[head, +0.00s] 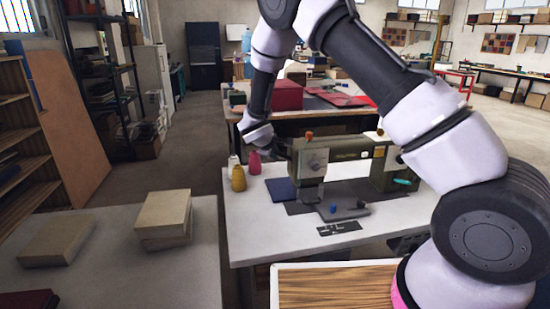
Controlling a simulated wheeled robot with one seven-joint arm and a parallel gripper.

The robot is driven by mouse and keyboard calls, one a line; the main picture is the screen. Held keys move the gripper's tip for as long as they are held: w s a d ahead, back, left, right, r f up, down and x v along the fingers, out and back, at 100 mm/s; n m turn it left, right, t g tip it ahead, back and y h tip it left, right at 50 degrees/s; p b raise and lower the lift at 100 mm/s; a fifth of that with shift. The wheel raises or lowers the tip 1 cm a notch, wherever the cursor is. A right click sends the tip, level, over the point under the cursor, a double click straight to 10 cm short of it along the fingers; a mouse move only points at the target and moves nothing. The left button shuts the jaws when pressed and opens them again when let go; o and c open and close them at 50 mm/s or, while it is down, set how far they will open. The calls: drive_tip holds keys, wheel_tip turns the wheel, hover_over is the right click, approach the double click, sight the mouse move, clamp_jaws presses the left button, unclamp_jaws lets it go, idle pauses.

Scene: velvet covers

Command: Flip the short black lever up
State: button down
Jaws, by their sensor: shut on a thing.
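An olive-green sewing machine (345,152) stands on a white-topped table (255,225). My arm comes over from the right and down behind the machine. My gripper (279,150) is at the left end of the machine's head, on its far side. It is shut at the machine there, but its fingertips are mostly hidden by the machine head and small in the picture. The short black lever cannot be made out separately; it lies at the gripper, hidden behind the head.
A yellow spool (238,178), a pink spool (254,162) and a white one stand left of the machine, close to my wrist. A dark blue pad (281,189) lies beside the machine. A side table with tan blocks (165,215) stands at left.

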idle(0.5)
drive_tip(key=c, duration=0.8)
unclamp_jaws()
drive_tip(key=shift+r, duration=0.1)
drive_tip(key=v, duration=1)
drive_tip(key=shift+s+r, duration=0.25)
drive_tip(key=shift+r, duration=0.05)
